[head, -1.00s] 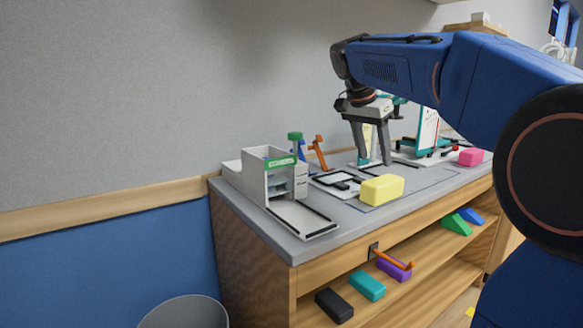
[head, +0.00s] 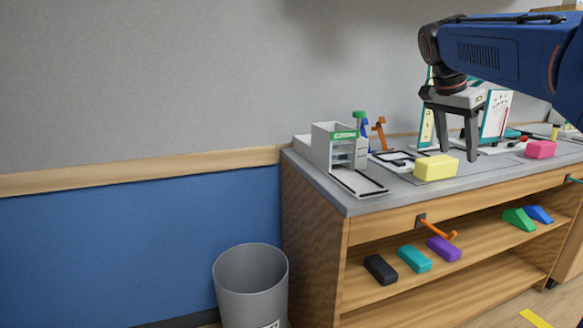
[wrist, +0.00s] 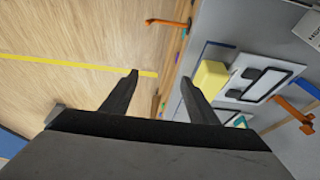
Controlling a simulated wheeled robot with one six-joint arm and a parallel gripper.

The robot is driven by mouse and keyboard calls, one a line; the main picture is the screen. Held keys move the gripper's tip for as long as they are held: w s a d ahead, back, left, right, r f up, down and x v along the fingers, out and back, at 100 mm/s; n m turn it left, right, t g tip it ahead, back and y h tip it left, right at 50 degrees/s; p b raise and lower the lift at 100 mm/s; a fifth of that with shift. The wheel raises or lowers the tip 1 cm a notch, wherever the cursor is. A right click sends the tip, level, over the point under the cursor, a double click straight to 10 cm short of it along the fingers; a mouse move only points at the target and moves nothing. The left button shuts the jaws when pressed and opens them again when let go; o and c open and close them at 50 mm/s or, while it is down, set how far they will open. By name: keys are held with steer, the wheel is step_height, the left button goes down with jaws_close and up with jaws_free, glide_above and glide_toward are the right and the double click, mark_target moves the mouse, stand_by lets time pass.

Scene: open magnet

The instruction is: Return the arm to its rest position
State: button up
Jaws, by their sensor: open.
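My gripper (head: 457,134) hangs at the right of the head view, fingers pointing down and apart, with nothing between them. It appears over the bench top (head: 352,207), just right of a yellow block (head: 435,168). In the wrist view my gripper (wrist: 158,82) is open, with bare floor showing between its fingertips. The yellow block (wrist: 209,78) lies right of the fingers there. My blue arm reaches in from the right edge of the head view.
A white dispenser-like box (head: 337,146) stands at the bench's left end. A pink block (head: 540,149) lies to the right. Black (head: 380,269), teal (head: 414,259) and purple (head: 443,249) blocks sit on the shelf below an orange handle (head: 437,229). A grey bin (head: 250,285) stands left of the bench.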

steer(key=s+a+f+n+t+y, duration=0.1)
steer(key=s+a+f+n, duration=0.2)
steer(key=s+f, duration=0.6)
steer(key=s+a+f+n+t+y, duration=0.1)
steer(key=s+a+f+n, duration=0.3)
steer(key=s+f, duration=0.6)
steer(key=s+a+f+n+t+y, duration=0.1)
steer(key=s+a+f+n+y, duration=0.1)
steer(key=s+a+f+n, duration=0.2)
steer(key=s+f+n, duration=0.3)
steer(key=s+f, duration=0.3)
steer(key=shift+s+a, duration=0.2)
steer(key=shift+a, duration=0.05)
